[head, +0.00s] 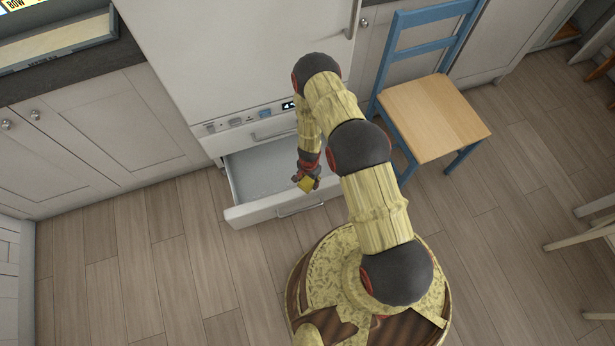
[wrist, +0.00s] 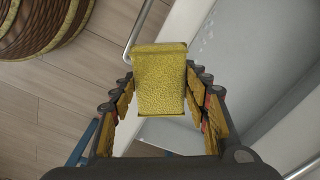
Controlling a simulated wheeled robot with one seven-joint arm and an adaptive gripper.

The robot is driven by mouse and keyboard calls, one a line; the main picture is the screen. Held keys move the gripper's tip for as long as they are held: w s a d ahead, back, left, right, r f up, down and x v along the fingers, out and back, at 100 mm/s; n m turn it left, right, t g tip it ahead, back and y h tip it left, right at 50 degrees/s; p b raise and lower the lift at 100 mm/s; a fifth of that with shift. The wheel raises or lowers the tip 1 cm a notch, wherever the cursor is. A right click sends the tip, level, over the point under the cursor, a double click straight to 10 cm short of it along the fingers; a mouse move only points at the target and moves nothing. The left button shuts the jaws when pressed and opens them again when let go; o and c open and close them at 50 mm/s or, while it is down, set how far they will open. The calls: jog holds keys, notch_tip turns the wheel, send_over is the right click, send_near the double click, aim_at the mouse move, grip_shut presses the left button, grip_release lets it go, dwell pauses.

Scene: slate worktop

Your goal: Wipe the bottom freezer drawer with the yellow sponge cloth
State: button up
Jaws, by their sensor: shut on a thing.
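The yellow sponge cloth (wrist: 160,85) is a thick block held between the two fingers of my gripper (wrist: 160,100), which is shut on it. In the head view the sponge cloth (head: 306,184) is small and partly hidden by my gripper (head: 308,176). The bottom freezer drawer (head: 262,214) is pulled out, and its white interior shows. My gripper is over the right part of the drawer, near its front. In the wrist view the drawer (wrist: 235,75) fills the right side, with pale marks on its inner surface. I cannot tell whether the sponge cloth touches it.
A blue chair with a wooden seat (head: 432,115) stands close to the right of the drawer and my arm. Cabinets (head: 85,140) line the left. The wooden floor (head: 150,265) in front is clear.

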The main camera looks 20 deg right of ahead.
jog(key=shift+r+p, duration=0.75)
jog(key=shift+r, duration=0.65)
